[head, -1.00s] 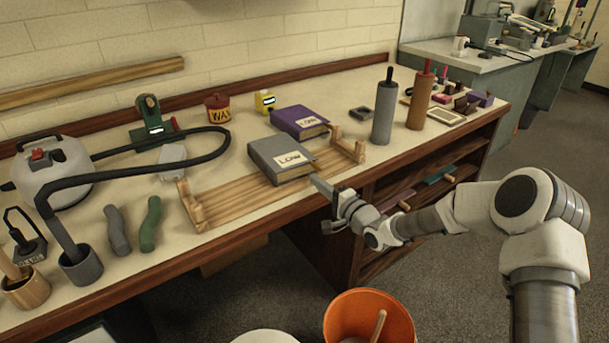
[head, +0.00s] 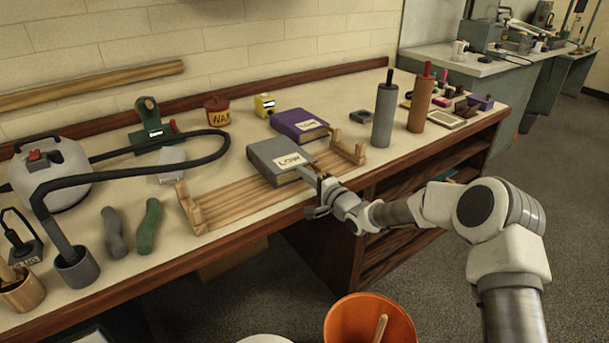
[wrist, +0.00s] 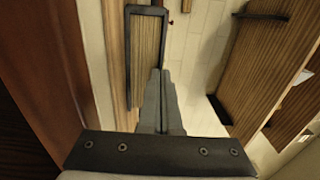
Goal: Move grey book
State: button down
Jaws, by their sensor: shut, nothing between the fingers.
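The grey book (head: 269,158), with a pale "LOW" label, lies flat on a slatted wooden rack (head: 230,197) on the bench. The purple book (head: 291,122), also labelled, lies just behind it. My gripper (head: 309,174) is shut and empty, at the grey book's right front corner by the bench's front edge. In the head view its tips look close to or against the book; I cannot tell whether they touch.
A grey roller (head: 384,115) and a brown roller (head: 420,105) stand right of the rack. A grey and a green curved piece (head: 149,226) lie to its left, near a white canister (head: 55,170) with a black hose. An orange bucket (head: 345,318) stands below the bench.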

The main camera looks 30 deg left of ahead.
aim_at(278, 152)
jog(key=b+x, duration=0.3)
jog(key=x, duration=0.7)
jog(key=shift+a+f, duration=0.1)
jog(key=shift+a, duration=0.05)
jog(key=shift+x, duration=1.7)
